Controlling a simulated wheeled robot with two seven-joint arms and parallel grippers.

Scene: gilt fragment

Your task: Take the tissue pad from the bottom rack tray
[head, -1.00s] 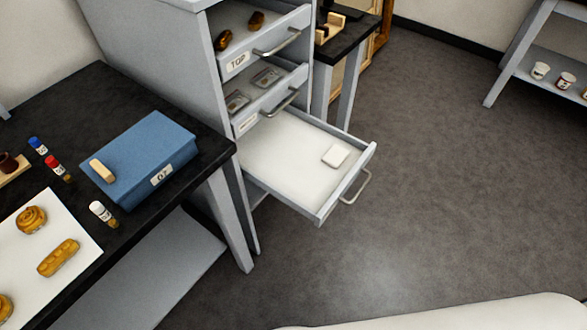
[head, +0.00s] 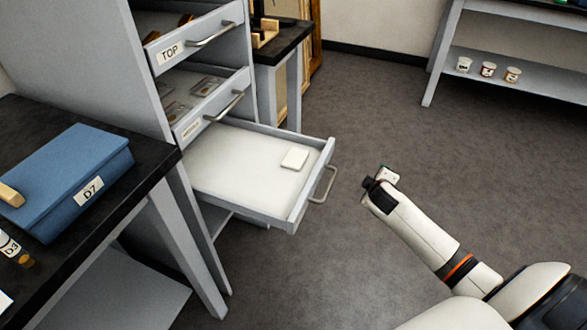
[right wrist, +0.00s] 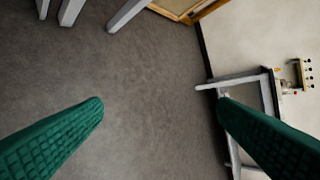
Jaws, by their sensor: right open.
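The white tissue pad (head: 295,158) lies flat in the pulled-out bottom rack tray (head: 210,188), near its front right corner. The tray is white inside with grey walls and a bar handle on its front. My right gripper (head: 384,178) is to the right of the tray handle, apart from it, with the forearm coming up from the lower right. In the right wrist view its two green fingers (right wrist: 160,115) are wide apart with only floor between them. My left gripper is not in view.
The top drawer (head: 170,53) and middle drawer (head: 186,131) are also partly open above the tray. A dark bench with a blue box (head: 70,180) stands at left. A shelf with small cups (head: 488,69) stands at far right. Floor right of the tray is clear.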

